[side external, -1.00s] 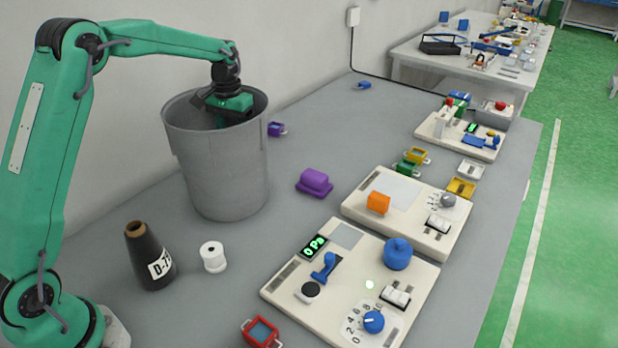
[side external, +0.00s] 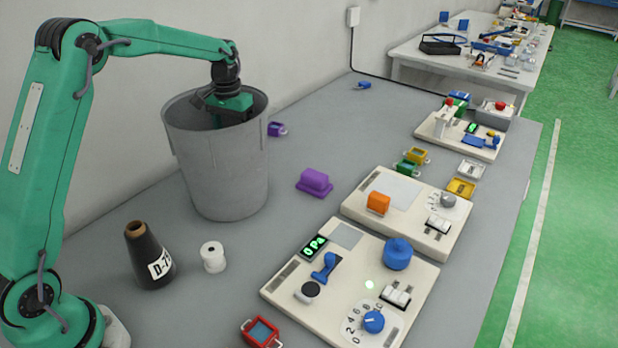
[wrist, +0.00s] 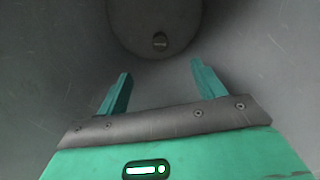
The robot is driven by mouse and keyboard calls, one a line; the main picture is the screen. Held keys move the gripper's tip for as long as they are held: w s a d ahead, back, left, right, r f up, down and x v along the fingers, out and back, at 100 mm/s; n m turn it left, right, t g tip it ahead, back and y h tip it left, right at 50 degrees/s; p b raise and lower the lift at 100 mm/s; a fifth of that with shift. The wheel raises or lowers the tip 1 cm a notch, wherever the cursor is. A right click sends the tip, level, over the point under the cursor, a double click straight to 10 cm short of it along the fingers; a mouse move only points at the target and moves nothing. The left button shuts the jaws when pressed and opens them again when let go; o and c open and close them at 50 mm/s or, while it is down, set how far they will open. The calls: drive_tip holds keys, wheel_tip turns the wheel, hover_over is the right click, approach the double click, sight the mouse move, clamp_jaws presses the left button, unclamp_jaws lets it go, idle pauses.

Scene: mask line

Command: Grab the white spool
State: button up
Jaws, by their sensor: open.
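The white spool (side external: 213,257) stands upright on the grey table, right of the black thread cone and in front of the grey bin (side external: 222,170). My gripper (wrist: 160,88) is down inside the mouth of the bin, well away from the spool. In the wrist view its two green fingers are spread apart with nothing between them. The bin's inner wall and round bottom (wrist: 155,20) fill the wrist view. In the side view the fingers are hidden behind the bin wall.
A black cone (side external: 150,258) stands left of the spool. A purple block (side external: 314,182) lies right of the bin. A control panel (side external: 270,290) with knobs and a red-framed piece (side external: 261,333) are to the spool's right. The bin's tall rim surrounds my gripper.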

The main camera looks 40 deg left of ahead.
drive_tip(key=s+d+r+m+t, duration=0.1)
drive_tip(key=d+r+m+t, duration=0.1)
drive_tip(key=r, duration=0.6)
drive_tip(key=s+d+r+m+t, duration=0.1)
drive_tip(key=d+r+m+t, duration=0.1)
drive_tip(key=r, duration=0.6)
drive_tip(key=s+d+f+m+t+h, duration=0.1)
drive_tip(key=d+m+t, duration=0.1)
drive_tip(key=d+m, duration=1.05)
drive_tip(key=m+g+y, duration=0.1)
drive_tip(key=m+g, duration=0.5)
drive_tip(key=m, duration=0.5)
hover_over(211, 248)
drive_tip(key=shift+n, duration=0.25)
drive_tip(key=f, duration=2)
drive_tip(key=shift+w+d+f, duration=0.15)
drive_tip(key=shift+w+d, duration=0.15)
drive_tip(key=shift+w, duration=0.05)
drive_tip(key=shift+s+a+f, duration=0.25)
drive_tip(key=shift+s+a, duration=0.1)
drive_tip(key=shift+s, duration=0.05)
drive_tip(key=shift+f, duration=0.1)
drive_tip(key=shift+f, duration=1.2)
drive_tip(key=shift+f, duration=0.1)
